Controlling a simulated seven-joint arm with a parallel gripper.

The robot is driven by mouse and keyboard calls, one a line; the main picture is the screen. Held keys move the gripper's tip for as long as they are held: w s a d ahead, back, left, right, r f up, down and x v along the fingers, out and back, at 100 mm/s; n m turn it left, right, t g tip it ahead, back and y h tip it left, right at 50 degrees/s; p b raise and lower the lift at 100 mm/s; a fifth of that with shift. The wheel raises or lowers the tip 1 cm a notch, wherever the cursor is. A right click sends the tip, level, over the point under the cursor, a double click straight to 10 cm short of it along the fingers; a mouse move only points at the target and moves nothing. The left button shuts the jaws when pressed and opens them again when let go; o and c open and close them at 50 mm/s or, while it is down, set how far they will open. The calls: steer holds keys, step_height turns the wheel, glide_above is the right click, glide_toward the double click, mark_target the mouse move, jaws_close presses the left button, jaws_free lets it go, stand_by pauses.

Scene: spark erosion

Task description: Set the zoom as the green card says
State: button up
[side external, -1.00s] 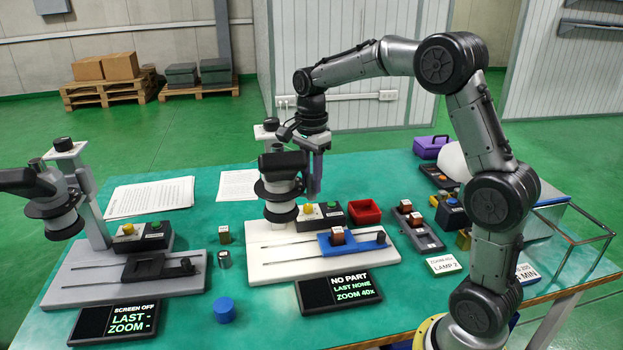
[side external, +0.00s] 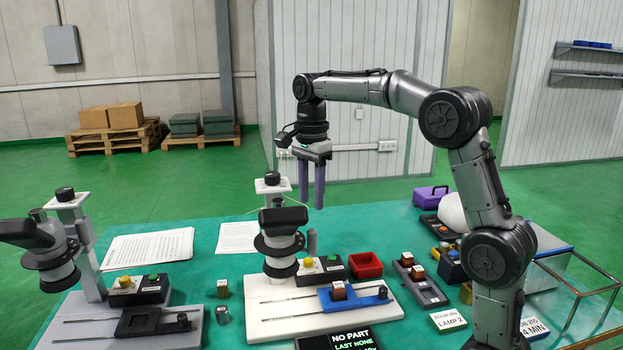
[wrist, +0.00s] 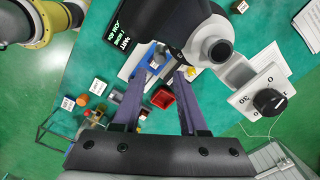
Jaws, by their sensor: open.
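The green-edged card (side external: 449,319) lies at the right of the table and shows "LAMP 2" below a smaller "ZOOM" line. The white microscope (side external: 281,245) stands mid-table. My gripper (side external: 312,206) is open and empty, up beside the microscope head, to the right of the knob. The two fingers also show in the wrist view (wrist: 160,75). The screen (side external: 350,338) reads "NO PART, LAST NONE"; its zoom line is cropped.
A grey microscope (side external: 58,265) stands at the left. Paper sheets (side external: 148,248) lie at the back left. The air around my gripper looks clear.

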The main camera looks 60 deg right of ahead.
steer(key=shift+r, duration=2)
steer(key=shift+a, duration=0.1)
steer(key=s+a+r+n+t, duration=0.25)
steer(key=s+a, duration=0.25)
steer(key=s, duration=0.3)
steer(key=s+a+r+n+t, duration=0.1)
steer(key=s+a+n, duration=0.25)
steer(key=s, duration=0.35)
steer(key=s+a+f+n+t, duration=0.2)
steer(key=s+a+f+n, duration=0.1)
steer(key=s+f+n, duration=0.6)
step_height(320, 180, down, 5)
steer(key=n, duration=0.5)
steer(key=shift+r+n, duration=0.15)
steer(key=shift+n, duration=0.15)
